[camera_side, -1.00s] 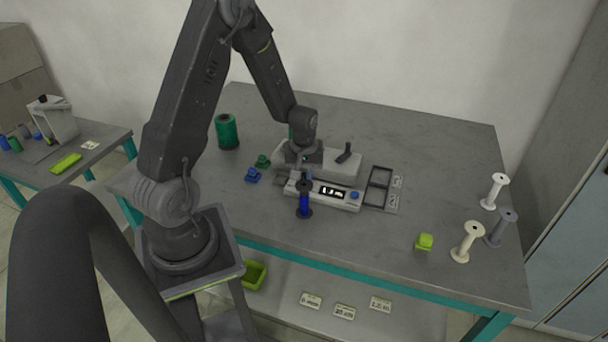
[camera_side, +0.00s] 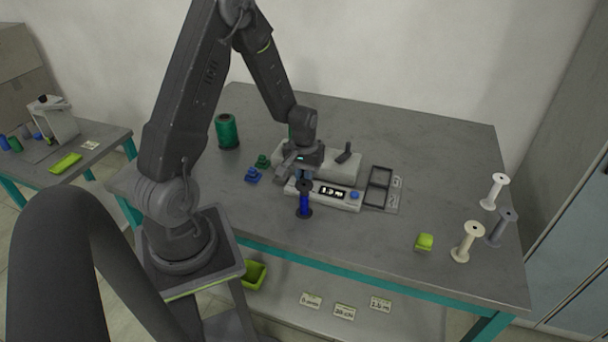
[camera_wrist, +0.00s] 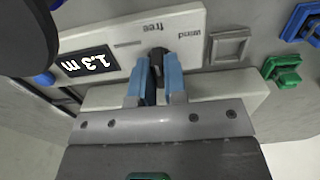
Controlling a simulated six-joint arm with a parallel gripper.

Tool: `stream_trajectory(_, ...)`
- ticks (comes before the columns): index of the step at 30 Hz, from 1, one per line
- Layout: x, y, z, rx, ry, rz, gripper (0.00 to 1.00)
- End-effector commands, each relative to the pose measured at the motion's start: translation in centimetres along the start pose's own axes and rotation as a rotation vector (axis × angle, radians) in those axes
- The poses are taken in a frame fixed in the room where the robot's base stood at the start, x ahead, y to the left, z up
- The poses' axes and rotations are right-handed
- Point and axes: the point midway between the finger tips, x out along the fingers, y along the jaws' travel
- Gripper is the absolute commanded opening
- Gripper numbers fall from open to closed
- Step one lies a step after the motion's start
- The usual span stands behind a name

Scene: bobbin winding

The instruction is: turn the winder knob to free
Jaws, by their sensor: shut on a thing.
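The winder (camera_side: 357,203) stands on the bench, a pale unit with a display (camera_wrist: 86,61) that reads "1.3 m" in the wrist view. Its dark knob (camera_wrist: 157,55) sits near the printed words "wind" and "free". My gripper (camera_wrist: 156,68) is shut on the knob, with a blue finger on each side. In the side view my gripper (camera_side: 299,170) is over the left part of the winder and hides the knob. A spool with blue thread (camera_side: 304,204) stands at the winder's front edge.
A green thread spool (camera_side: 227,131) stands behind left. Blue (camera_side: 252,176) and green (camera_side: 262,161) clips lie left of the winder. A black tray (camera_side: 379,188) is to its right. Pale empty bobbins (camera_side: 467,242) and a lime block (camera_side: 425,241) stand farther right.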

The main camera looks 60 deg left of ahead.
Motion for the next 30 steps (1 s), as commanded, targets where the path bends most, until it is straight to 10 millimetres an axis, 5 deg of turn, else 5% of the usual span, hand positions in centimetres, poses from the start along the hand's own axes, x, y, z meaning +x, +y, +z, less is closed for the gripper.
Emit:
stream_trajectory(3, 0.0, 0.0, -0.1, 0.0, 0.002, 0.0, 0.0)
stream_trajectory(4, 0.0, 0.0, -0.1, -0.001, 0.002, 0.0, 0.15)
stream_trajectory(12, 0.0, 0.0, 0.0, -0.001, 0.001, 0.0, 0.38)
stream_trajectory(22, -0.7, 0.0, -0.1, -0.001, 0.002, 0.0, 0.38)
stream_trajectory(30, -5.9, 0.0, -0.1, -0.001, 0.008, 0.002, 0.38)
